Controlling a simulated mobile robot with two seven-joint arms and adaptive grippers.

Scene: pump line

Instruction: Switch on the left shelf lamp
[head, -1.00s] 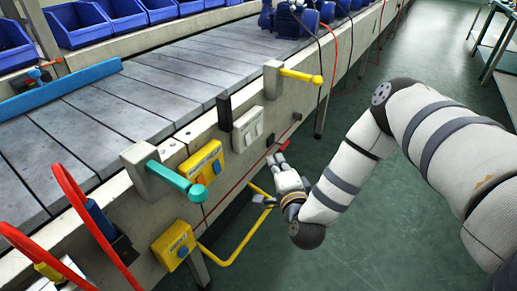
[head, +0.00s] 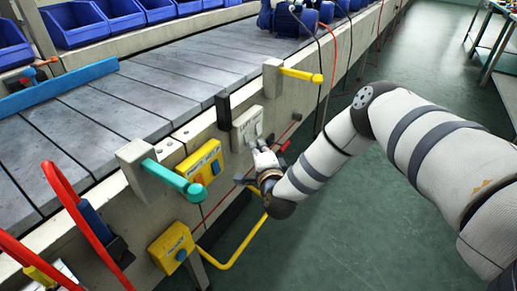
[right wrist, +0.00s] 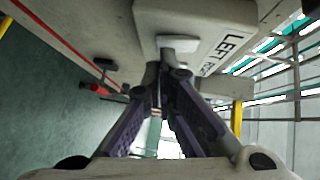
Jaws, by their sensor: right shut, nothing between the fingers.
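A pale grey switch box (head: 246,128) sits on the side of the conveyor frame. In the right wrist view the box (right wrist: 205,20) carries a label beginning "LEFT"; the rest is too small or cut off. A pale rocker (right wrist: 178,43) sticks out of its face. My right gripper (head: 258,146) is shut and empty, at the lower part of the box. In the right wrist view its fingertips (right wrist: 165,75) are close together just below the rocker; I cannot tell whether they touch it. No lamp is clearly seen. My left gripper is not in view.
A yellow button box (head: 203,168) is left of the switch box, another yellow box (head: 172,247) lower down. A teal lever (head: 175,178) and a yellow lever (head: 300,75) jut from the frame. A yellow bar (head: 237,252) is below. The green floor (head: 350,240) is open.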

